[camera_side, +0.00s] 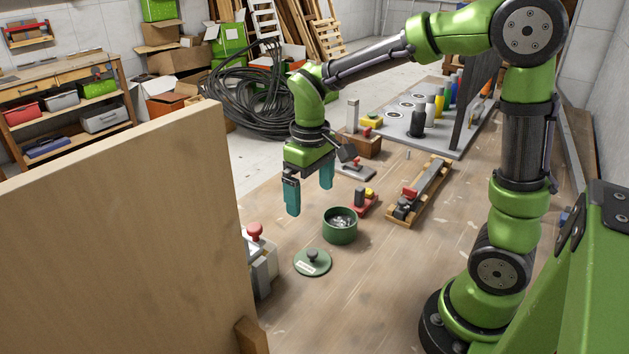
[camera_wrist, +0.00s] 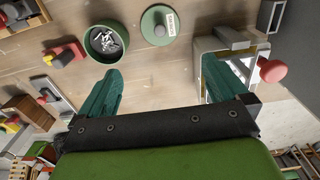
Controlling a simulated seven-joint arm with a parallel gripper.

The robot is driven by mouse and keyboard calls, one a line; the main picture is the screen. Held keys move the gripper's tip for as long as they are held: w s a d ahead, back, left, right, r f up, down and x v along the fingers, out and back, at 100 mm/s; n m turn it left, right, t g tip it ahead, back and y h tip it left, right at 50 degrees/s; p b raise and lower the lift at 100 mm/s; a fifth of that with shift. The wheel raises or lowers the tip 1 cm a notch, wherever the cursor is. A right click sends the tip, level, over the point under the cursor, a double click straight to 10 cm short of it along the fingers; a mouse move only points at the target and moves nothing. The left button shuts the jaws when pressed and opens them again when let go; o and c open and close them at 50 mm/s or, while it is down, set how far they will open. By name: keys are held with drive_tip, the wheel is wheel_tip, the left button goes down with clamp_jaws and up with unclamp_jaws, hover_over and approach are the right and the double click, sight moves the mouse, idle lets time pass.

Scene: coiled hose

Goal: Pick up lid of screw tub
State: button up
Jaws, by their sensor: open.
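The round green lid (camera_side: 312,262) lies flat on the wooden table, with a dark knob in its middle and a pale label. In the wrist view the lid (camera_wrist: 159,25) is at the top centre, beyond my fingertips. The green screw tub (camera_side: 340,226) stands open beside it with grey screws inside; it also shows in the wrist view (camera_wrist: 105,41). My gripper (camera_side: 309,200) is open and empty, above the table and behind the tub and lid in the side view. Its teal fingers are wide apart in the wrist view (camera_wrist: 163,82).
A pale box with a red mushroom button (camera_side: 254,231) stands left of the lid, by a tall wooden panel (camera_side: 120,220). A red and yellow item (camera_side: 364,200) and a wooden fixture (camera_side: 420,190) lie right of the tub. Table in front of the lid is clear.

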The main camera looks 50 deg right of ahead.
sight(313, 251)
drive_tip(key=f, duration=1.6)
drive_tip(key=shift+s+f, duration=0.25)
drive_tip(key=shift+f, duration=0.15)
drive_tip(key=c, duration=0.8)
wheel_tip(313, 251, up, 9)
drive_tip(key=d+r, duration=0.3)
drive_tip(key=d, duration=0.8)
drive_tip(key=shift+n, duration=0.5)
drive_tip(key=shift+w+d+f, duration=0.1)
drive_tip(key=shift+f, duration=1.35)
drive_tip(key=shift+d+f, duration=0.1)
drive_tip(key=shift+f, duration=1.35)
